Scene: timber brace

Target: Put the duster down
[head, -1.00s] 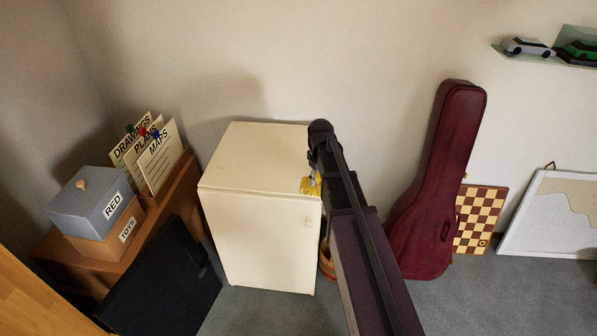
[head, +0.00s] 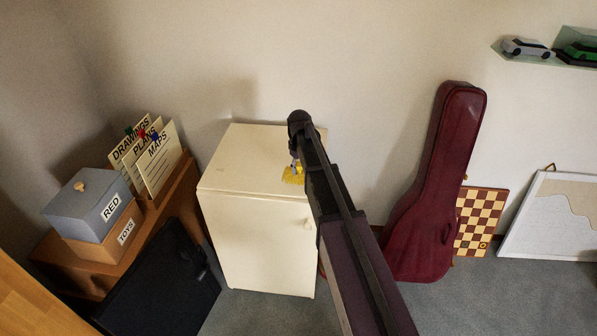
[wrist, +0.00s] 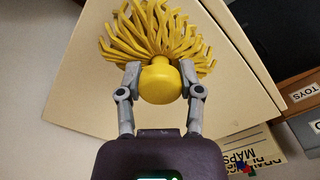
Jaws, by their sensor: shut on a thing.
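The yellow duster (head: 293,174) shows beside my arm in the head view, over the top of the cream cabinet (head: 240,165). In the wrist view my gripper (wrist: 160,82) is shut on the round yellow base of the duster (wrist: 157,35), with a finger on each side. Its yellow strands spread out beyond the fingers over the cream surface (wrist: 85,95). I cannot tell whether the strands touch the cabinet top. My gripper (head: 296,158) is mostly hidden by my arm in the head view.
The cabinet top is otherwise bare, with free room on the left. A brown shelf with a grey RED box (head: 85,205), a TOYS box (head: 108,240) and card files (head: 150,160) stands left. A dark red instrument case (head: 437,190) leans right. A chequered board (head: 480,222) stands beyond.

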